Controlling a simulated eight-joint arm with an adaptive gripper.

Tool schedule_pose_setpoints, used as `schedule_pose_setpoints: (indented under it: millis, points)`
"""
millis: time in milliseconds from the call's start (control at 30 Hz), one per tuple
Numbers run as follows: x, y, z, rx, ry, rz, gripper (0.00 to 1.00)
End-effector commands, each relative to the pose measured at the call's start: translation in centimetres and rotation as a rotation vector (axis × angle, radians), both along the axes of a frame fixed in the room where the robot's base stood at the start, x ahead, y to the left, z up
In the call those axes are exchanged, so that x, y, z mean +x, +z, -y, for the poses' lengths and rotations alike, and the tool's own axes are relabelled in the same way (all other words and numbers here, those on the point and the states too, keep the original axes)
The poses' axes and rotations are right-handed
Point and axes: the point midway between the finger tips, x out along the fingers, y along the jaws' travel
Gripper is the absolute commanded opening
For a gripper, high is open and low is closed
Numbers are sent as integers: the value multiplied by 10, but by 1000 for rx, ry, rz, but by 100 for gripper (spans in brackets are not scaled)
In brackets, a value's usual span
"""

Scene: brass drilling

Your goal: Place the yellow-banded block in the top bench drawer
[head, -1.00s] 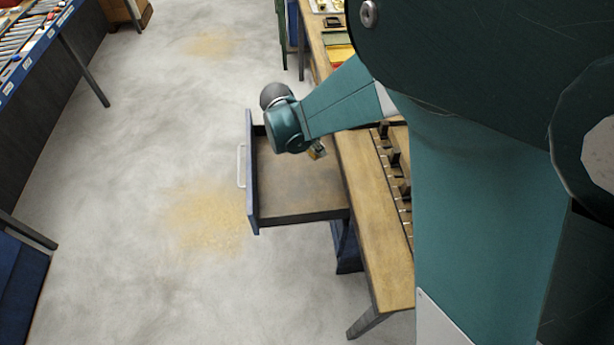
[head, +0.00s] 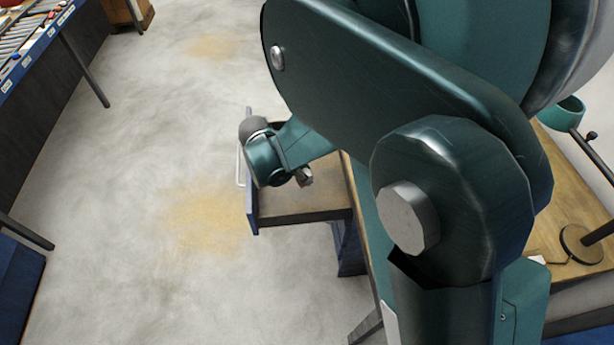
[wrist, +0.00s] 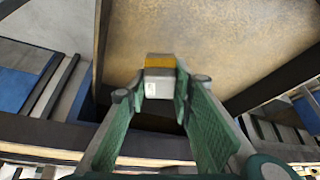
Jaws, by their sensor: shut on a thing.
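The yellow-banded block (wrist: 159,83) is pale grey with a yellow band at its upper end in the wrist view. It sits between the fingertips of my gripper (wrist: 160,92), which is shut on it. In the head view my gripper (head: 304,176) hangs over the open bench drawer (head: 300,214). The drawer has a blue front, dark walls and a bare brown floor; its floor also shows behind the block in the wrist view (wrist: 230,40). My wrist and forearm hide the drawer's far part. I cannot tell the block's exact height above the floor.
The wooden bench top (head: 582,200) is largely hidden behind my arm. A lamp base (head: 585,243) stands on it at the right. The drawer's pale handle (head: 240,165) faces left, towards open concrete floor (head: 130,200). Another workbench (head: 45,45) stands at the upper left.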

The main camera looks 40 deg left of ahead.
Motion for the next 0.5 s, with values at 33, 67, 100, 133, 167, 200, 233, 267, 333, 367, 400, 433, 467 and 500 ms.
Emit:
schedule_pose_setpoints:
  millis: [33, 67, 100, 133, 167, 200, 233, 267, 333, 367, 400, 433, 467, 500]
  points:
    - [0, -3, 0, 0, 0, 0, 0]
    - [0, -5, 0, 0, 0, 0, 0]
    - [0, -8, 0, 0, 0, 0, 0]
    - [0, -11, 0, 0, 0, 0, 0]
    - [0, -14, 0, 0, 0, 0, 0]
    - [0, -19, 0, 0, 0, 0, 0]
    - [0, -23, 0, 0, 0, 0, 0]
    - [0, -28, 0, 0, 0, 0, 0]
    - [0, -37, 0, 0, 0, 0, 0]
    - [0, -41, 0, 0, 0, 0, 0]
    - [0, -46, 0, 0, 0, 0, 0]
    - [0, -49, 0, 0, 0, 0, 0]
    - [0, -52, 0, 0, 0, 0, 0]
    - [0, -55, 0, 0, 0, 0, 0]
